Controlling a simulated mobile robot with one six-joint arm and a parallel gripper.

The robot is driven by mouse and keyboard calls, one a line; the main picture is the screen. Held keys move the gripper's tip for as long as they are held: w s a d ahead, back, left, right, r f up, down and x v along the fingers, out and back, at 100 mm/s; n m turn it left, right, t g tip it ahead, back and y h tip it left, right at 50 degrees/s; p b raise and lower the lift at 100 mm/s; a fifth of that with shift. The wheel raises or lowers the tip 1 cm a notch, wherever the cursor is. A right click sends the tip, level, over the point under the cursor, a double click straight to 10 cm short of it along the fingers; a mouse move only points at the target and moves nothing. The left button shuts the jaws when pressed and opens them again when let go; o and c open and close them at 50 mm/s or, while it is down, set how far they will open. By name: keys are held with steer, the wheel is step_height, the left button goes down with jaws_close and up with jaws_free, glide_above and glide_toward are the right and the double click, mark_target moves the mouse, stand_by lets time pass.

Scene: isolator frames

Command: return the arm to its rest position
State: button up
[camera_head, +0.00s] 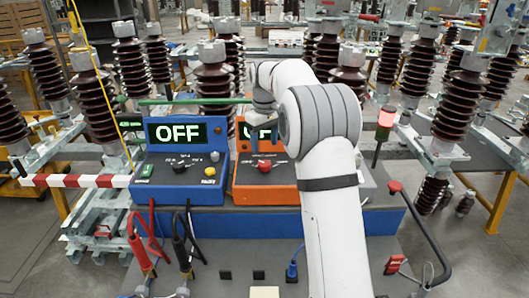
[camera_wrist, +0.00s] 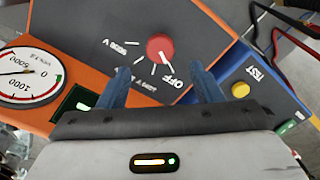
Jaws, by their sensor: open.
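My white arm (camera_head: 333,220) rises from the bottom of the head view and bends over at the top, with its end above the orange unit (camera_head: 246,184). My gripper (camera_wrist: 162,76) is open in the wrist view, its two blue fingers apart. The red knob (camera_wrist: 160,48) of the orange unit shows beyond and between the fingertips, with nothing gripped. An OFF mark is printed beside the knob.
A blue unit (camera_head: 180,190) with an OFF display stands left of the orange one. Red (camera_head: 138,250) and black (camera_head: 182,250) clamps stand in front. A red-topped beacon (camera_head: 384,122) and a dark handle (camera_head: 425,235) are at right. Several brown insulators crowd behind.

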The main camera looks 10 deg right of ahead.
steer(key=shift+r, duration=0.25)
steer(key=shift+s+r, duration=0.1)
steer(key=s+r+m, duration=0.1)
steer(key=s+r, duration=0.3)
steer(key=s, duration=0.5)
steer(key=s+f+m+t, duration=0.1)
steer(key=s+f+m, duration=0.1)
steer(key=s, duration=1.2)
steer(key=s+f+m+t, duration=0.2)
steer(key=s+f, duration=0.1)
steer(key=s, duration=1.1)
steer(key=shift+s+a+f+m, duration=0.15)
steer(key=shift+a+m, duration=0.15)
steer(key=shift+c, duration=0.3)
